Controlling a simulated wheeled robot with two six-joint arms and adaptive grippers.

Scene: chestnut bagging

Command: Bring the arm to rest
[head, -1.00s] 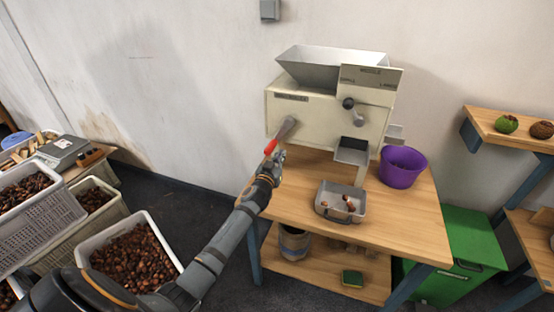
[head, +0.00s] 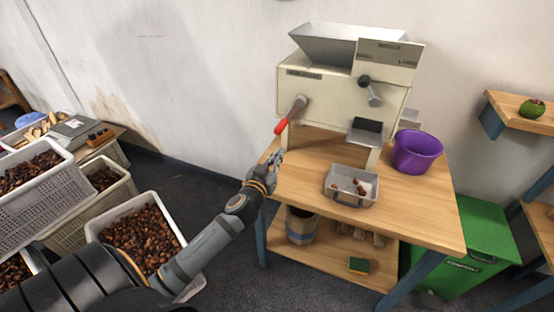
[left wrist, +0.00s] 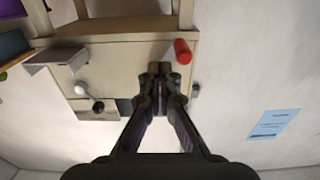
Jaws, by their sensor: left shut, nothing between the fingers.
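My left gripper (head: 275,158) is shut and empty in the head view, beside the left edge of the wooden table and below the red-handled lever (head: 290,114) of the cream machine (head: 335,98). In the left wrist view the shut fingers (left wrist: 160,72) show in the middle, with the red handle (left wrist: 182,51) just beyond them to the right. The gripper looks apart from the handle. My right gripper is not in view.
The table (head: 420,205) carries a grey tray (head: 345,198) with a few chestnuts and a purple bucket (head: 417,150). Crates of chestnuts (head: 140,235) stand at the left. A green bin (head: 470,250) stands at the right. The wall side left of the machine is clear.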

